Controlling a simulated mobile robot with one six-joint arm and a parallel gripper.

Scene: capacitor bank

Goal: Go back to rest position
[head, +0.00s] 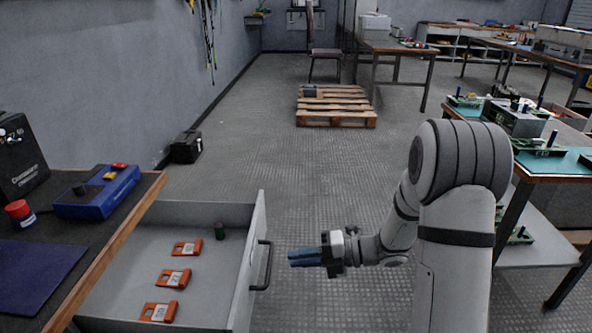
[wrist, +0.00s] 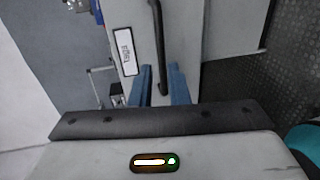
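My gripper (head: 291,258) hovers at the right of the open drawer (head: 258,215), with its blue fingers pointing left toward the drawer's black handle (head: 267,266). A gap shows between the fingertips and the handle. In the wrist view my gripper (wrist: 160,72) has its two blue fingers apart, with nothing seen held between them. The handle (wrist: 158,35) shows beyond them, beside a white label (wrist: 125,51) on the drawer front. Several orange parts (head: 173,278) and a dark green cylinder (head: 219,231) are in the drawer.
A workbench (head: 110,235) on the left carries a blue device (head: 97,194), a red-capped item (head: 19,213) and a dark mat. A black box (head: 187,147) and a wooden pallet (head: 336,106) stand on the floor. A green-topped table (head: 545,163) is at right. The middle floor is clear.

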